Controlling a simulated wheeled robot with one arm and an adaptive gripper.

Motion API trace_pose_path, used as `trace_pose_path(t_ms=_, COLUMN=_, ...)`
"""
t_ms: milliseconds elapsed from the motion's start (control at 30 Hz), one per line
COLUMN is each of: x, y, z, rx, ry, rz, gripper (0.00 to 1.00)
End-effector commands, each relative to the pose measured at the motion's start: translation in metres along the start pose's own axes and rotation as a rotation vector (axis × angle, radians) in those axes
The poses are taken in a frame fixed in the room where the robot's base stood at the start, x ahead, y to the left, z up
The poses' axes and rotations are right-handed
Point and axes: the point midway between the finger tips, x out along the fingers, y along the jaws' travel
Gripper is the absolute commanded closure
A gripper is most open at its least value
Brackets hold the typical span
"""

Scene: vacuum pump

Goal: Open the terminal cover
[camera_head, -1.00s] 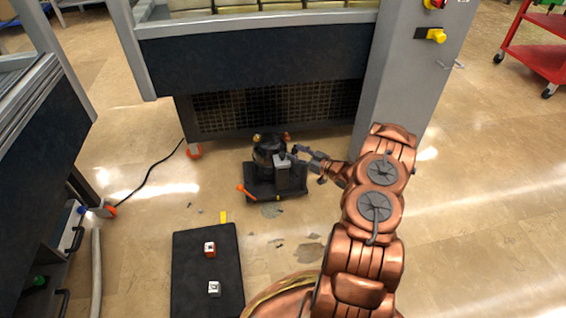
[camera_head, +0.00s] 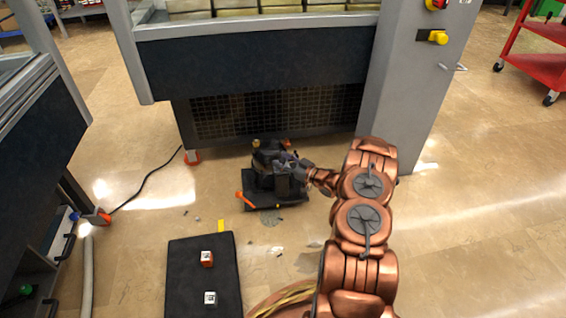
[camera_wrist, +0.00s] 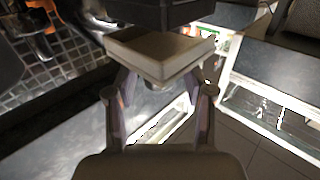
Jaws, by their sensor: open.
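The vacuum pump (camera_head: 262,180) sits low on the floor in front of the large machine, dark with an orange handle at its left. My gripper (camera_head: 293,163) reaches it from the right and covers much of the grey terminal box. In the wrist view my gripper (camera_wrist: 158,82) is open, its two fingers on either side of the lower edge of a pale, flat terminal cover (camera_wrist: 155,50). A dark block sits above the cover. I cannot tell whether the fingers touch it.
The machine's grey post (camera_head: 405,110) stands close behind my arm. A red cart (camera_head: 535,65) is at far right. Open floor lies right.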

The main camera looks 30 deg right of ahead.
Motion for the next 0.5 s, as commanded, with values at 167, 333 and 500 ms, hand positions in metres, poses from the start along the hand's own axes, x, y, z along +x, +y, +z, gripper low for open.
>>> trace_pose_path(t_ms=167, x=0.0014, y=-0.0001, z=-0.0001, rx=0.0, ry=0.0, rz=0.0, gripper=0.47)
trace_pose_path(t_ms=333, x=0.0011, y=0.0, z=-0.0001, rx=0.0, ry=0.0, rz=0.0, gripper=0.54)
trace_pose_path(t_ms=500, x=0.0009, y=0.0001, z=0.0, rx=0.0, ry=0.0, rz=0.001, gripper=0.72)
